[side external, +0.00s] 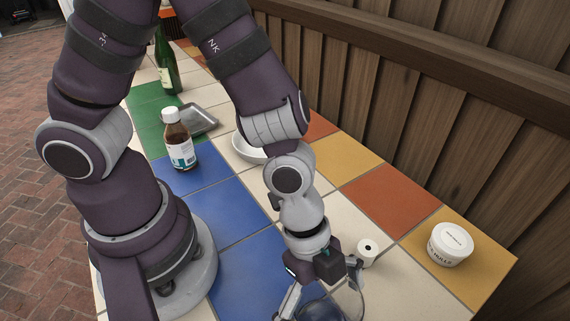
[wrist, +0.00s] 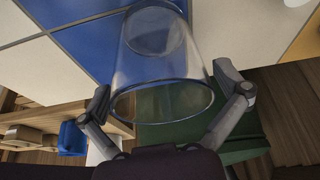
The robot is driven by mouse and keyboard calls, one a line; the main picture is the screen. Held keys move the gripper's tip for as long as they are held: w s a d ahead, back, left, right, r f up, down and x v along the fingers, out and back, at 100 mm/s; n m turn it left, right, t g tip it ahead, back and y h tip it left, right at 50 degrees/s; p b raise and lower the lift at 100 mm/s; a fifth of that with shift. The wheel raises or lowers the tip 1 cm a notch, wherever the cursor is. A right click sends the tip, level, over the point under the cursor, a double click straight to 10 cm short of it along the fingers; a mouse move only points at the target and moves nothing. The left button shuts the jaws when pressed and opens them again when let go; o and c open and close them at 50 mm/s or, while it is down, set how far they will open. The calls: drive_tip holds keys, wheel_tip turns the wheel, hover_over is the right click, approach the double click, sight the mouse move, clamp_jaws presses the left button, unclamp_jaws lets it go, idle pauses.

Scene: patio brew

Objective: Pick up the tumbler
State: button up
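The tumbler is a clear, see-through glass (wrist: 165,68) in the middle of the wrist view, with its open rim toward me and its base farther off on the tiles. In the side external view it shows only partly, at the bottom edge (side external: 332,310). My gripper (wrist: 162,84) is open, with one finger on each side of the tumbler near its rim. The fingers look close to the glass, and I cannot tell whether either touches it. In the side external view my gripper (side external: 322,300) is over the tumbler at the bottom edge, partly cut off.
A small white cylinder (side external: 367,253) stands just right of my gripper. A white lidded tub (side external: 450,244) is farther right. A brown bottle (side external: 178,142), metal tray (side external: 200,120), white bowl (side external: 247,147) and green bottle (side external: 166,68) stand behind. A wooden wall (side external: 440,120) borders the tiled table.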

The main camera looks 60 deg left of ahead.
drive_tip(key=c, duration=0.9)
